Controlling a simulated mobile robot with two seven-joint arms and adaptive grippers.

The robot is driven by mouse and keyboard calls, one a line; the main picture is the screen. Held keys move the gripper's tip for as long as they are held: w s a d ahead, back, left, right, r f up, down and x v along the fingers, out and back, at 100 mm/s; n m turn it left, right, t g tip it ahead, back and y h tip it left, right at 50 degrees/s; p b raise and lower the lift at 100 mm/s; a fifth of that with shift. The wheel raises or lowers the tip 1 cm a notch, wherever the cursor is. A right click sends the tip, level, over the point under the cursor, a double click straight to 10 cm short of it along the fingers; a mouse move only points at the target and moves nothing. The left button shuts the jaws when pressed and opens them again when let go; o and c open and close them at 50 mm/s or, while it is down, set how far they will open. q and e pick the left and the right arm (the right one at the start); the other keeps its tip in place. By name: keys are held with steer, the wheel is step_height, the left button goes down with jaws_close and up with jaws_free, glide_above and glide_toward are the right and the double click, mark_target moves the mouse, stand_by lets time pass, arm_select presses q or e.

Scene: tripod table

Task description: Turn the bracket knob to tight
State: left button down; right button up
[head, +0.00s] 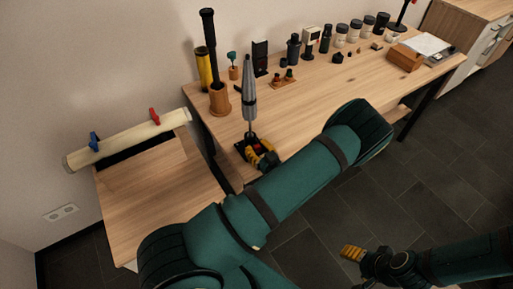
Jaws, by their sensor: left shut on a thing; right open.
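A grey, pointed, folded tripod-like piece (249,95) stands upright near the front left edge of the long wooden table. At its foot is a small dark bracket (241,147) with a little red showing. My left gripper (262,160), with yellow fingers, is at this foot and shut on what seems to be the bracket knob. The knob itself is hidden by the fingers and too small to make out. My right gripper (352,253) is open and empty, low over the dark floor and well away from the table.
A cork-coloured cup (220,99) with a black rod stands left of the tripod piece. Bottles, jars and a wooden box (405,58) line the table's back and right. A lower side table (150,195) is at left. My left arm crosses before the table's front edge.

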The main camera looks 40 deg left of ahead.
arm_select(q)
steer(key=m, duration=0.4)
steer(key=shift+m, duration=0.6)
steer(key=c, duration=0.6)
jaws_free()
